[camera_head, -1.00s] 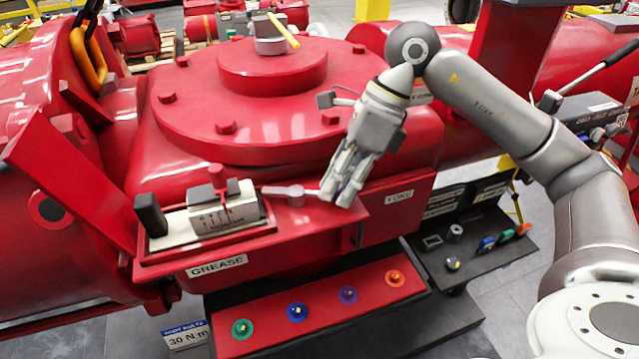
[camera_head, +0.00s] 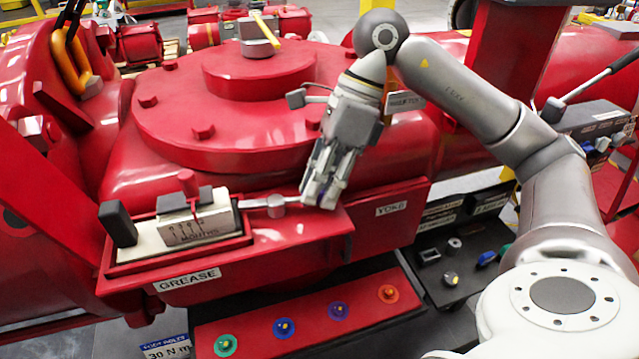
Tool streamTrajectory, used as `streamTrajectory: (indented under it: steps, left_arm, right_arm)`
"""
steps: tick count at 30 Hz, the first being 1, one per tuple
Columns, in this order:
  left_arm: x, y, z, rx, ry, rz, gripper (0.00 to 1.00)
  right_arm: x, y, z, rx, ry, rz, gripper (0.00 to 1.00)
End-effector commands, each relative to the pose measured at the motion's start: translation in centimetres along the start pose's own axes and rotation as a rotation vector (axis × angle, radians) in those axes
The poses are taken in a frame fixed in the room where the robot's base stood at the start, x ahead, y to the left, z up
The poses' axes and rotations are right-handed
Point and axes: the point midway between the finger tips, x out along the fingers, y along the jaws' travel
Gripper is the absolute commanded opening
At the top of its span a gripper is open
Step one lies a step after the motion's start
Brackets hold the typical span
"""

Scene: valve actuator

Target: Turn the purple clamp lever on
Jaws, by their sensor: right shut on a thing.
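The clamp lever (camera_head: 260,203) is a thin grey arm with a round hub (camera_head: 276,205), at the right end of the small tray on the red machine. It points right to my right gripper (camera_head: 321,195). That gripper is shut on the lever's outer end, and its fingers hide most of that end. A little purple shows between the fingers. The fingers point down, just above the red ledge. My left gripper is out of view.
The tray holds a white block marked MONTHS (camera_head: 205,225) and a black post (camera_head: 117,223). The round red flange (camera_head: 225,120) rises behind. A red panel with coloured knobs (camera_head: 338,311) lies in front. A dark side shelf (camera_head: 455,265) holds small parts.

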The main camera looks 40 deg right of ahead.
Motion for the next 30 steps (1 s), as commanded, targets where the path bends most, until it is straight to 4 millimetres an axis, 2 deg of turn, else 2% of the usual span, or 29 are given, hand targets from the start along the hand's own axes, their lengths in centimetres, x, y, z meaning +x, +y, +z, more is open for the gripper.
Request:
streamTrajectory:
  steps: [3, 4, 9, 20, 25, 30]
  left_arm:
    - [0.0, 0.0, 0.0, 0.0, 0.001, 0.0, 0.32]
    - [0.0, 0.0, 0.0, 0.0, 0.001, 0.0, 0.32]
    - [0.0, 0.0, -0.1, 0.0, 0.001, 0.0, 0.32]
    - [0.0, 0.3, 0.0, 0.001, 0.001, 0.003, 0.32]
    - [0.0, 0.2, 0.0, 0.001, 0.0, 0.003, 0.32]
    - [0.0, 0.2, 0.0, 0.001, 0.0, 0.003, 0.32]
  right_arm:
    - [-0.2, -0.1, 0.1, 0.003, -0.003, -0.005, 0.0]
    - [-0.2, -0.1, 0.1, 0.003, -0.003, -0.005, 0.21]
    - [-0.1, -0.1, 0.1, 0.002, -0.002, -0.003, 0.4]
    - [-0.4, -0.1, 0.1, 0.001, -0.002, -0.002, 0.4]
    - [-2.9, -0.1, 0.1, 0.001, -0.006, -0.004, 0.4]
    - [-6.8, -0.1, 0.2, 0.0, -0.007, -0.005, 0.4]
